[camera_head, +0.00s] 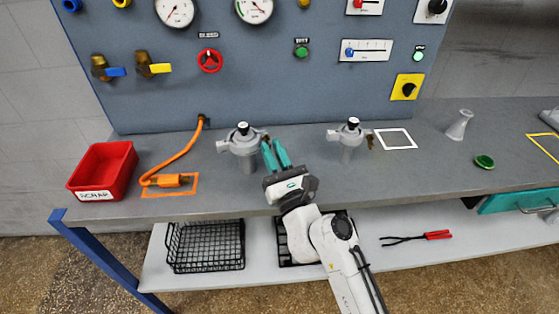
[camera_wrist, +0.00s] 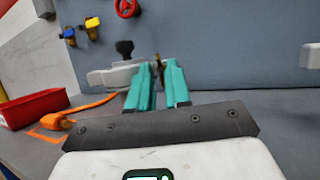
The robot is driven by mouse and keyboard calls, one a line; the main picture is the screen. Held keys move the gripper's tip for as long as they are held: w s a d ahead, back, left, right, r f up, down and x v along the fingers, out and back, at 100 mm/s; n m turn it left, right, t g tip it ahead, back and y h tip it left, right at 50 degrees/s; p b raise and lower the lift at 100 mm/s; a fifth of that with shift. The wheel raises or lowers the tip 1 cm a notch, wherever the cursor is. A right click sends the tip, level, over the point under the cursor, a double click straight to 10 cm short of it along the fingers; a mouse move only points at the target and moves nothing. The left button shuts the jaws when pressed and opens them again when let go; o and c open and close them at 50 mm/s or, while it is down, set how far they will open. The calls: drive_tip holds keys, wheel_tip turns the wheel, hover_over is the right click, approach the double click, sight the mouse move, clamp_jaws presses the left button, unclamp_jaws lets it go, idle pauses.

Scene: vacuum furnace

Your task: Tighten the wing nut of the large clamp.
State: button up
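The large clamp (camera_head: 241,148) is a grey metal body with a black knob on top, standing on the bench at left of centre. It also shows in the wrist view (camera_wrist: 112,78), partly behind my fingers. Its brass wing nut (camera_wrist: 157,64) is at the clamp's right end and shows small between my fingertips. My gripper (camera_head: 271,145) has two teal fingers pointing at that end. In the wrist view, the fingers (camera_wrist: 158,70) have a narrow gap between them, with the nut at their tips. I cannot tell whether they touch it.
A smaller clamp (camera_head: 350,134) stands to the right, near a white square outline (camera_head: 396,139). A red bin (camera_head: 102,169) and an orange hose (camera_head: 178,160) are on the left. A gauge panel (camera_head: 270,95) rises behind. A wire basket (camera_head: 206,246) sits on the lower shelf.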

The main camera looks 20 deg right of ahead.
drive_tip(key=s+b, duration=0.1)
drive_tip(key=s, duration=1.2)
drive_tip(key=shift+f, duration=0.2)
drive_tip(key=shift+d, duration=0.1)
drive_tip(key=s+a+f+n+g+y+p, duration=0.1)
drive_tip(key=s+a+f+n+g+y, duration=0.2)
drive_tip(key=n, duration=0.6)
drive_tip(key=s+a+f+n+g+y+p, duration=0.1)
drive_tip(key=s+f+n+g+y, duration=0.15)
drive_tip(key=f+n+g, duration=0.45)
drive_tip(key=s+a+f+n+g+y+p, duration=0.1)
drive_tip(key=s+a+f+n+g+y, duration=0.15)
drive_tip(key=n, duration=0.85)
drive_tip(key=s+d+f+n+g+h+p, duration=0.1)
drive_tip(key=s+d+f+n+g+h, duration=0.2)
drive_tip(key=s+d, duration=0.4)
drive_tip(key=s+d+f+n+g+h, duration=0.3)
drive_tip(key=s+d+n+g+h, duration=0.2)
drive_tip(key=s+d, duration=0.3)
drive_tip(key=shift+s+f+g+h+p, duration=0.2)
drive_tip(key=shift+s+g+h+p, duration=0.25)
drive_tip(key=shift+s, duration=0.55)
